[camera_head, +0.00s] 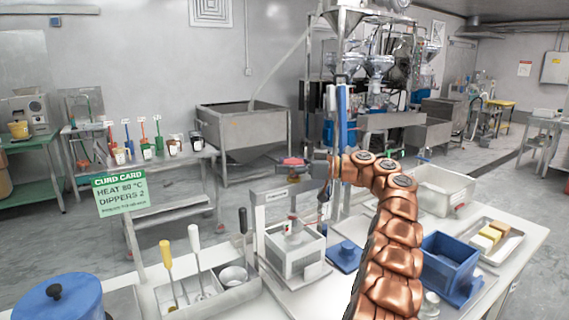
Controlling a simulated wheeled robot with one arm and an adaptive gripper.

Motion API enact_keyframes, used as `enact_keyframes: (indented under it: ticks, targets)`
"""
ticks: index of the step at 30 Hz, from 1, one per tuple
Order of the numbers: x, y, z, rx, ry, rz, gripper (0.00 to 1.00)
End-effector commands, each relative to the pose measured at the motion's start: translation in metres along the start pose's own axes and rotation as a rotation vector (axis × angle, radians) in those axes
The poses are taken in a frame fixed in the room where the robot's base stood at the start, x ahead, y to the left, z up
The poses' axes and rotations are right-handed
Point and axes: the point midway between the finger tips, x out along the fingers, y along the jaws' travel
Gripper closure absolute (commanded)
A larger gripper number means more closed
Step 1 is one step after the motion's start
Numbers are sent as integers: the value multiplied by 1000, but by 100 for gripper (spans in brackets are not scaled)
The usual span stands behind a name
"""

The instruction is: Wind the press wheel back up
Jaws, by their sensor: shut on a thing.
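The press (259,212) stands on the white worktable in the middle of the view, a pale upright frame with a labelled crossbeam. Its screw (292,203) runs down from the beam towards a white box-shaped mould (294,262) below. The press wheel with a red part (291,161) is at the top of the screw, mostly covered by my gripper. My gripper (297,168) reaches in from the right at the end of my copper arm and is shut on the wheel. The exact contact between fingers and wheel is too small to tell.
Left of the press is a grey caddy (215,305) with long-handled tools, then a blue-lidded pot (58,300). Right are a blue box (449,262), a tray (497,238) with yellow and white blocks, and a white tub (440,190). A green curd card (123,190) stands front left.

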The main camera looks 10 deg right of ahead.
Motion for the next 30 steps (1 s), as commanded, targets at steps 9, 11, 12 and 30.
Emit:
enact_keyframes:
  ticks: [9, 11, 12, 30]
  targets:
    - [-2, 0, -5, 2, 0, -60, 71]
    - [-2, 0, -6, 1, 0, -76, 71]
    - [-2, -1, -6, 1, 0, -87, 71]
    - [-2, -4, -5, 1, 2, -204, 71]
